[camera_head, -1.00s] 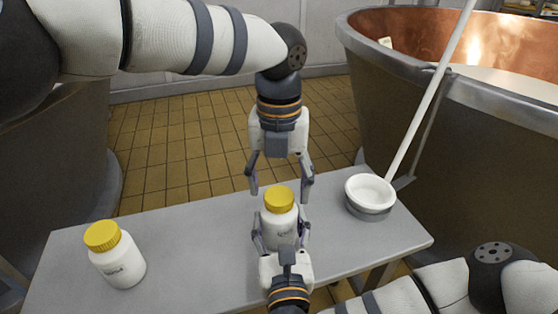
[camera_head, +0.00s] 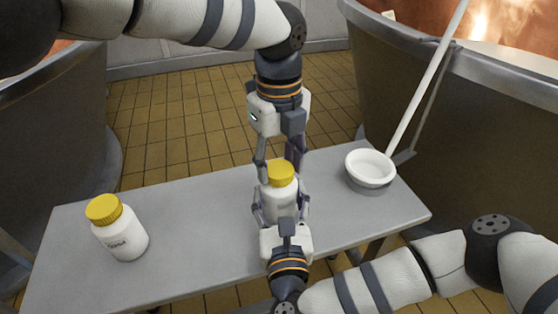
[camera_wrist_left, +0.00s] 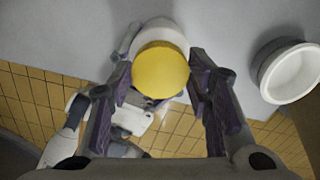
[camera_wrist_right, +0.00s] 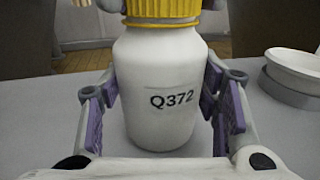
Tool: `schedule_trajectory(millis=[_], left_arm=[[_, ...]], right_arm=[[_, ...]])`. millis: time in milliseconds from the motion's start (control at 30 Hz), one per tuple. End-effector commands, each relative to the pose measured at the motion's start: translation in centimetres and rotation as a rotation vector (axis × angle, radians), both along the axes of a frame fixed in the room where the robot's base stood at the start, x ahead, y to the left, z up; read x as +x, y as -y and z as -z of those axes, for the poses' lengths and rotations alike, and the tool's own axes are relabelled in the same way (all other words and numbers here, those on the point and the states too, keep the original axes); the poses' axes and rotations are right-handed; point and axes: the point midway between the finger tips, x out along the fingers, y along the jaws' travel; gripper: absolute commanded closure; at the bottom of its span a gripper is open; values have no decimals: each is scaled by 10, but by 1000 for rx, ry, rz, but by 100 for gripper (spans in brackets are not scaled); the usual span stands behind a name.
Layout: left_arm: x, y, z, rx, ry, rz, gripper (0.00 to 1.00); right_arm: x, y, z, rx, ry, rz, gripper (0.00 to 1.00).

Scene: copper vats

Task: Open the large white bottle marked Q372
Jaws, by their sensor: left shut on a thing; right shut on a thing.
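The large white bottle marked Q372 (camera_head: 281,203) stands upright on the grey table with its yellow lid (camera_head: 279,173) on. Its label is clear in the right wrist view (camera_wrist_right: 160,110). My right gripper (camera_head: 281,206) is shut on the bottle's body from the near side. My left gripper (camera_head: 279,172) points down from above, its fingers on both sides of the yellow lid, shut on it. In the left wrist view the lid (camera_wrist_left: 161,70) shows between the purple finger pads.
A second white bottle with a yellow lid (camera_head: 119,230) stands on the left of the table (camera_head: 190,215). A white bowl-like vessel (camera_head: 370,168) with a long handle stands at the right. Large vats flank the table.

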Motion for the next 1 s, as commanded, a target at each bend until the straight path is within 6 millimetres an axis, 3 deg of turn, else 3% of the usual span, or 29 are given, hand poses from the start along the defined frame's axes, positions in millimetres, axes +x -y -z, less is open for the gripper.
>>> schedule_trajectory(millis=[400,600,700,800,1000], left_arm=[[0,-1,-1,0,9,-1834,89],[0,0,-2,-5,5,-2651,89],[0,0,-2,-4,1,-2912,89],[0,0,-2,-4,0,-3063,89],[0,1,-2,-4,-1,-3097,89]], right_arm=[[0,0,1,0,-1,1,100],[0,0,1,0,-1,1,100],[0,0,1,0,-1,1,100],[0,0,1,0,-1,1,100],[0,0,1,-1,-1,1,100]])
